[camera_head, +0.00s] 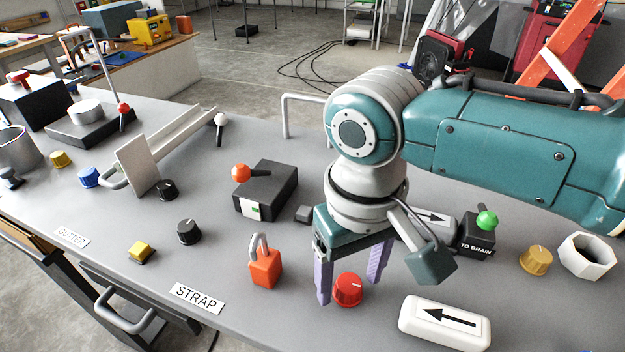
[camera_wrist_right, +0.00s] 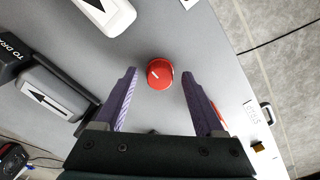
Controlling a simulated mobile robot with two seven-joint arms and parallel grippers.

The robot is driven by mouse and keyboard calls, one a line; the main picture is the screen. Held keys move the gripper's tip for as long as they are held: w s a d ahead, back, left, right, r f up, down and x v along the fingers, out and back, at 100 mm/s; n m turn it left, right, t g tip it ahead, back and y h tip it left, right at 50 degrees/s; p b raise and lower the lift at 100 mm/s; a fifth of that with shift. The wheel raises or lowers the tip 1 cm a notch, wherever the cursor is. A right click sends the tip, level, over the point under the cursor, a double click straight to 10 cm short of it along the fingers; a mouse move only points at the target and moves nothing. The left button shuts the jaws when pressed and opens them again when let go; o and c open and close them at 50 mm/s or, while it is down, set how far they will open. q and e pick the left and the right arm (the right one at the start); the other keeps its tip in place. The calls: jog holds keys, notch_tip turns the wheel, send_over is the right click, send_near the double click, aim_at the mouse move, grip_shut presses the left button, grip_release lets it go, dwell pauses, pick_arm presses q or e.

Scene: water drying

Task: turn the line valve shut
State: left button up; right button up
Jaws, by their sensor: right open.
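No part is labelled as the line valve, so I cannot tell for sure which one it is. A red round knob (camera_head: 348,290) with a white pointer mark stands on the grey bench. It also shows in the right wrist view (camera_wrist_right: 160,74). My right gripper (camera_head: 350,287) is open, pointing down, with its purple fingers on either side of the knob, gaps visible in the wrist view (camera_wrist_right: 160,75). A black block (camera_head: 268,192) carries an orange-ball lever (camera_head: 242,173). A black "TO DRAIN" block (camera_head: 478,243) carries a green-ball lever (camera_head: 487,220). My left gripper is out of view.
An orange padlock (camera_head: 265,266) and a "STRAP" label (camera_head: 197,298) lie left of the gripper. A white arrow block (camera_head: 444,322) lies to its right. A tan knob (camera_head: 536,260) and white hex ring (camera_head: 588,255) stand further right. Black knobs (camera_head: 189,232) stand left.

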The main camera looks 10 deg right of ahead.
jog(key=shift+c, duration=0.2)
grip_shut()
dwell(0.4)
